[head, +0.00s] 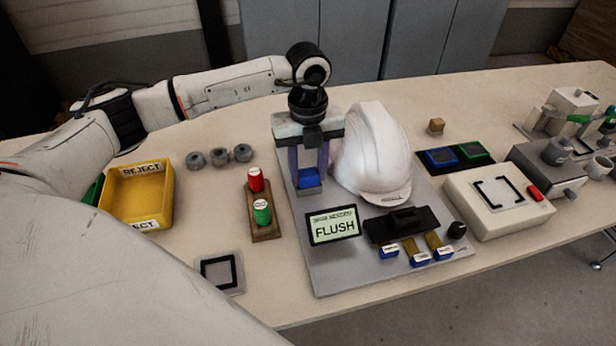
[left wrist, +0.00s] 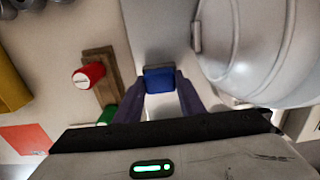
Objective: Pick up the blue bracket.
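The blue bracket (head: 309,178) is a small blue block on a grey foot, at the back left of the grey plate, left of the white helmet shell (head: 375,150). My left gripper (head: 308,174) points straight down over it, one purple finger on each side. In the left wrist view the blue bracket (left wrist: 159,78) fills the space between the fingertips, with no gap seen on either side. The gripper looks shut on it. The bracket appears at plate level; whether it touches the plate is unclear. My right gripper is not in view.
The helmet shell stands close right of my left gripper. A sign reading FLUSH (head: 334,226) stands in front. A wooden block with red (head: 256,180) and green (head: 262,212) cylinders is to the left. A yellow REJECT bin (head: 140,196) lies farther left. A black fixture (head: 402,225) sits front right.

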